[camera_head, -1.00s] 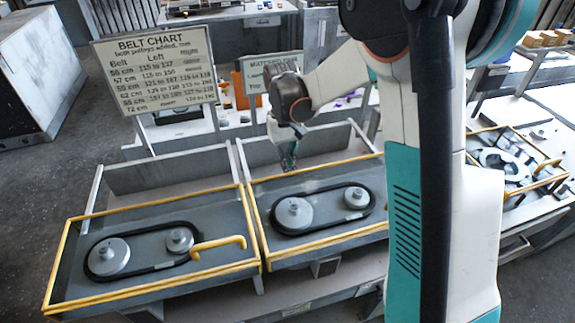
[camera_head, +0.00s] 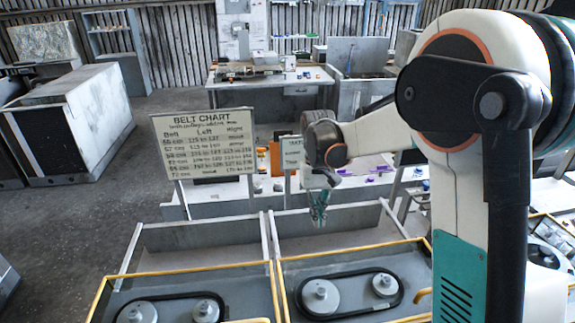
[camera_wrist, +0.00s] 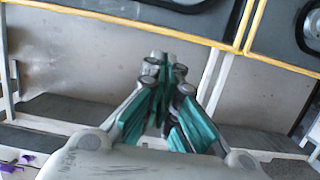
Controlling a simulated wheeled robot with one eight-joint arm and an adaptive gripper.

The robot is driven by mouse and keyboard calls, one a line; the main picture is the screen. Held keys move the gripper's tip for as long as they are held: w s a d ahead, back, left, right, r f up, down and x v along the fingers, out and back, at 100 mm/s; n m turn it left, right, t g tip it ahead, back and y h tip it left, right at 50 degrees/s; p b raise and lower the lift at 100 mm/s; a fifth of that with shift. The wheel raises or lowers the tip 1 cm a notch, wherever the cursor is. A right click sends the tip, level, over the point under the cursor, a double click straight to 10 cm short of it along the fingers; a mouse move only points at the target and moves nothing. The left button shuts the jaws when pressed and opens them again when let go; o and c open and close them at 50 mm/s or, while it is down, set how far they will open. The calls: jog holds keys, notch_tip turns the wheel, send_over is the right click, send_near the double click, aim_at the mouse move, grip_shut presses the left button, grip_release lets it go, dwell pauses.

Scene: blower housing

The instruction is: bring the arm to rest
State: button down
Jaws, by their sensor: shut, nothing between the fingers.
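My gripper (camera_head: 319,214) hangs at the end of my arm, above the back of the right yellow-rimmed tray (camera_head: 428,243), with its fingers pointing down. In the wrist view my gripper (camera_wrist: 166,65) has its teal fingers closed together at the tips with nothing between them. My white and teal arm rises along the right side of the head view and hides part of the scene behind it.
The right tray holds two pulleys (camera_head: 320,296) with a black belt (camera_head: 345,272). The left tray (camera_head: 100,297) also holds two belted pulleys. A belt chart sign (camera_head: 203,145) stands behind the trays. Benches stand further back; floor (camera_head: 75,215) at left is clear.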

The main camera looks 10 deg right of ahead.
jog(key=shift+s, duration=0.1)
jog(key=s+d+r+t+b, duration=0.1)
jog(key=s+r+t+b, duration=0.25)
jog(key=s+b, duration=0.45)
jog(key=t+b, duration=0.4)
jog(key=t, duration=0.2)
send_over(347, 310)
jog(key=w, duration=0.1)
notch_tip(347, 310, down, 5)
jog(key=shift+a+f, duration=0.1)
jog(key=shift+f, duration=0.05)
jog(key=shift+s+f+t+b, duration=0.25)
jog(key=shift+s+f+b, duration=0.05)
jog(key=shift+s+f, duration=0.25)
